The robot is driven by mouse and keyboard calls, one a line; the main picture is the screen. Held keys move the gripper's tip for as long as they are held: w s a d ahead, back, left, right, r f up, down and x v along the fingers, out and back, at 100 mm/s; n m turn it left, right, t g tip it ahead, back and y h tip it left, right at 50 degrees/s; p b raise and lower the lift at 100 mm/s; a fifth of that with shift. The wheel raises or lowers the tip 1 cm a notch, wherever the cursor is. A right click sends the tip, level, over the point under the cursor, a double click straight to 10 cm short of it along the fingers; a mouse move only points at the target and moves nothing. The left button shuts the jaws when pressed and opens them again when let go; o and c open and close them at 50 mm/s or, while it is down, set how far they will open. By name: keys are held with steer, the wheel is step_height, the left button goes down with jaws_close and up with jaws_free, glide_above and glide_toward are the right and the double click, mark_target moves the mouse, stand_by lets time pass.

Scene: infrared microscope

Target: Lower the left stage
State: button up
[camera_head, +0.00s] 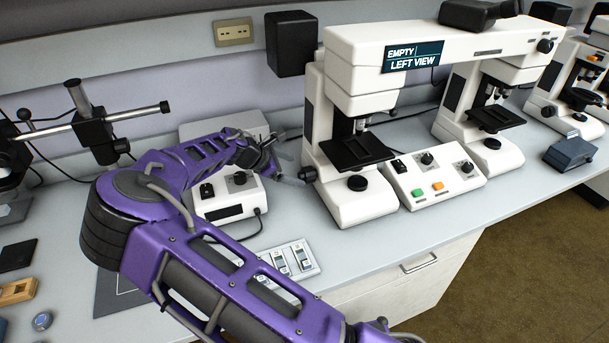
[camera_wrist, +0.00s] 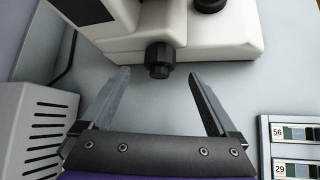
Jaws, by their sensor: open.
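The left stage (camera_head: 356,150) is a flat black platform on the left white microscope (camera_head: 340,200). A black knob (camera_head: 307,174) sticks out of the left side of this microscope's base. The knob also shows in the wrist view (camera_wrist: 159,60), at top centre. My gripper (camera_head: 287,160) is at the left of the base, its fingers pointing towards the knob. In the wrist view my gripper (camera_wrist: 161,76) is open and empty, with one finger on each side of the knob's end and gaps between. Part of the gripper is hard to make out in the head view.
A white control box (camera_head: 225,205) stands under my forearm, close to the gripper. A slide tray (camera_head: 300,258) lies at the bench front. A button panel (camera_head: 435,180) sits between the left and right microscopes.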

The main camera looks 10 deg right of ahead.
mark_target(304, 173)
steer(key=x, duration=0.6)
steer(key=shift+c, duration=0.2)
steer(key=c, duration=1.3)
